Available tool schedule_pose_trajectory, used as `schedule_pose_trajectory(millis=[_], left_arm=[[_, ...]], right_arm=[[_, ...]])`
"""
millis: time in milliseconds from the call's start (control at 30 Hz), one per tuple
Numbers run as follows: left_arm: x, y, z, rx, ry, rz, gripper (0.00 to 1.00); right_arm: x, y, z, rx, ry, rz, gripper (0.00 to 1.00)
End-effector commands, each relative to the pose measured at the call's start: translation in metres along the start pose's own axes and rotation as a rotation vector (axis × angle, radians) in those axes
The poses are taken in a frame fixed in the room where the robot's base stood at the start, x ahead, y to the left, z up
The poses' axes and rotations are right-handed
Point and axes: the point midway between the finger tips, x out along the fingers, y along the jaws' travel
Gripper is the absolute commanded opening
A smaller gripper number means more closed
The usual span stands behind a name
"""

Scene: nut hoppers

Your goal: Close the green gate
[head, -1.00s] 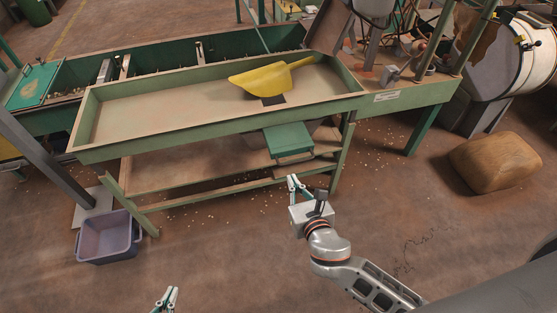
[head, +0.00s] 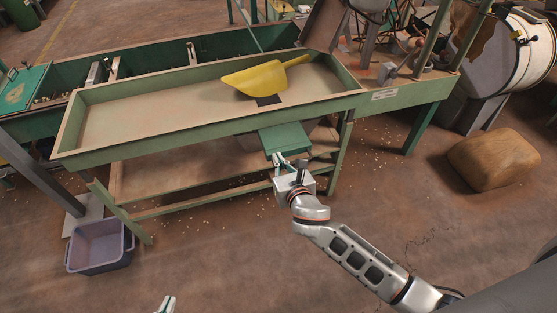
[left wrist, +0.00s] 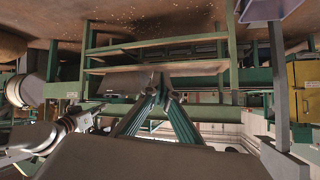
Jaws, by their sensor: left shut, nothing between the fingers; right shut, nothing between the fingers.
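The green gate (head: 285,138) is a flat green plate jutting out from under the front right of the long green tray table (head: 150,148). My right gripper (head: 280,159) is shut and empty, with its fingertips at the gate's front edge; I cannot tell whether they touch it. My left gripper (head: 168,300) is shut and empty, low at the bottom edge of the head view and well away from the gate. Its fingertips (left wrist: 161,78) meet in the left wrist view, where I cannot make out the gate clearly.
A yellow scoop (head: 262,80) lies in the tray. A purple crate (head: 98,247) stands on the floor at the left, near a grey post (head: 40,178). A brown sack (head: 494,160) lies at the right. The floor in front of the table is mostly clear.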

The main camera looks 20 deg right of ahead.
Motion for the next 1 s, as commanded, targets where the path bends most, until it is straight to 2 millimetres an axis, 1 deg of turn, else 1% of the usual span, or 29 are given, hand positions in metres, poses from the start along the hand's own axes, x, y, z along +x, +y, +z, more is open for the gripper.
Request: schedule_pose_trajectory(millis=[167, 267, 400, 600, 700, 833, 1000], left_arm=[[0.000, 0.000, -0.001, -0.004, 0.003, -0.002, 0.00], [0.000, -0.002, -0.004, -0.004, 0.007, -0.005, 0.00], [0.000, -0.004, -0.005, -0.004, 0.007, -0.010, 0.00], [0.000, -0.004, 0.003, -0.008, -0.009, -0.013, 0.00], [0.000, -0.003, 0.008, -0.010, -0.018, -0.011, 0.00], [0.000, -0.002, 0.009, -0.009, -0.019, -0.011, 0.00], [-0.001, -0.003, 0.005, -0.008, -0.014, -0.011, 0.00]], right_arm=[[0.001, 0.000, 0.001, 0.000, -0.001, 0.000, 0.00], [0.009, 0.000, 0.005, -0.001, -0.003, 0.000, 0.00], [0.033, -0.001, 0.016, -0.002, -0.006, -0.002, 0.00], [0.072, -0.001, 0.025, -0.002, -0.004, -0.002, 0.00], [0.087, 0.000, 0.028, -0.002, -0.001, -0.001, 0.00], [0.097, 0.000, 0.030, 0.000, 0.001, 0.000, 0.00], [0.100, 0.000, 0.030, 0.000, 0.001, 0.000, 0.00]])
